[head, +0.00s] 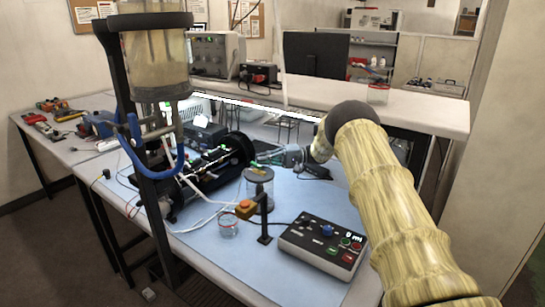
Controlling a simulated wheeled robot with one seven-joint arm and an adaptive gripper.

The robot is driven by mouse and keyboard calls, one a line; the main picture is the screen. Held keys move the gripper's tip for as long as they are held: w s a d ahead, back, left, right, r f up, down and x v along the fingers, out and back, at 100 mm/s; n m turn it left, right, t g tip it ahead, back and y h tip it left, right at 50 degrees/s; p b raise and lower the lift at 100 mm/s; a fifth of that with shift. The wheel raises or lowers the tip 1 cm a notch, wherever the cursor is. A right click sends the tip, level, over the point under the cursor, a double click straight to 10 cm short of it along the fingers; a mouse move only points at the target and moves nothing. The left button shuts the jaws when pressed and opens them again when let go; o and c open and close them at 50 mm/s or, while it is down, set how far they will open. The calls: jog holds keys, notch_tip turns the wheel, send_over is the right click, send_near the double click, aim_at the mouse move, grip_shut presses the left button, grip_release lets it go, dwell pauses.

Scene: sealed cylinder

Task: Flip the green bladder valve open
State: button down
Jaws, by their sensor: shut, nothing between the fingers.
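My arm comes in from the right, and my gripper (262,160) points left above the bench, with its fingertips beside the right end of a black cylinder rig (205,172). The gripper is shut, and I see nothing held in it. A small green part (253,163) shows right at the fingertips, possibly the green bladder valve. Whether the fingers touch it is too small to tell. Other small green bits (222,147) sit on top of the rig farther left. A clear jar (259,187) with a greenish top stands just below the gripper.
A control box (322,246) with buttons stands at the front right. A large tank (155,65) on a black stand rises at left.

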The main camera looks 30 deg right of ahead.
jog(key=w+d+b, duration=0.3)
jog(key=d+b, duration=0.2)
jog(key=d, duration=0.8)
jog(key=shift+w+f+b, duration=0.3)
jog(key=shift+b, duration=0.05)
dwell(0.4)
